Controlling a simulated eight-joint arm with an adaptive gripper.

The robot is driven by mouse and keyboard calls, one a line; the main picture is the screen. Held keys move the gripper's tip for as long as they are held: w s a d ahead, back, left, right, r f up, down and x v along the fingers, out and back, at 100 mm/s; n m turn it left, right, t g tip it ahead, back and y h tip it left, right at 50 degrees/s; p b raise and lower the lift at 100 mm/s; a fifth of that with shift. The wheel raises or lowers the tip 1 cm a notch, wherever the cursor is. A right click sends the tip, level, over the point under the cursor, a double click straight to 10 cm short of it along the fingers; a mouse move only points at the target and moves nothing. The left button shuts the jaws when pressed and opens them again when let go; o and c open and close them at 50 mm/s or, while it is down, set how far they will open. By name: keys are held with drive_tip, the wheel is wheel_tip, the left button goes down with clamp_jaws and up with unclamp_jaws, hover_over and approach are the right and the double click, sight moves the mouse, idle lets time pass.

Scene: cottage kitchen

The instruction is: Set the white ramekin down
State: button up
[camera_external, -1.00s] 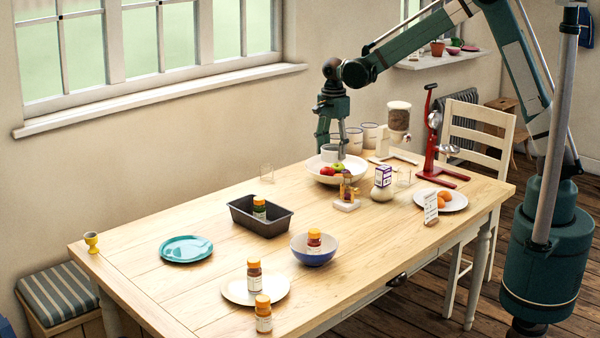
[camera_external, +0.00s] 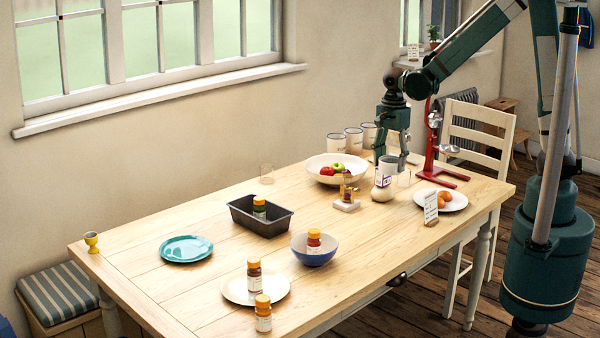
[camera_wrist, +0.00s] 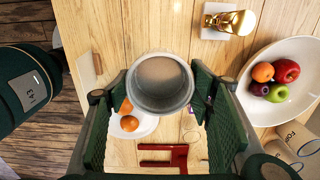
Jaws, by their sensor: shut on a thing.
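The white ramekin (camera_external: 389,163) is held in my gripper (camera_external: 391,155), above the far right part of the wooden table (camera_external: 200,222). In the wrist view the ramekin (camera_wrist: 161,82) sits upright and empty between the two green fingers of my gripper (camera_wrist: 160,88), which are shut on it.
A white fruit bowl (camera_external: 344,178) stands left of my gripper. A red stand (camera_external: 443,177) and a plate of oranges (camera_external: 455,202) are to its right. White canisters (camera_external: 354,138) stand behind the bowl. The table's front middle, right of the blue bowl (camera_external: 315,257), is bare.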

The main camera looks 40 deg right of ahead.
drive_tip(key=s, duration=0.1)
drive_tip(key=s+d, duration=0.1)
drive_tip(key=s, duration=0.1)
drive_tip(key=shift+s+f, duration=0.1)
drive_tip(key=shift+f, duration=0.1)
drive_tip(key=shift+s+d+f, duration=0.1)
drive_tip(key=shift+s+f, duration=0.05)
drive_tip(key=shift+f, duration=2.35)
drive_tip(key=shift+f+b, duration=0.6)
drive_tip(key=shift+f, duration=2.35)
drive_tip(key=shift+f+b, duration=0.5)
drive_tip(key=shift+f, duration=1.6)
drive_tip(key=shift+f, duration=0.15)
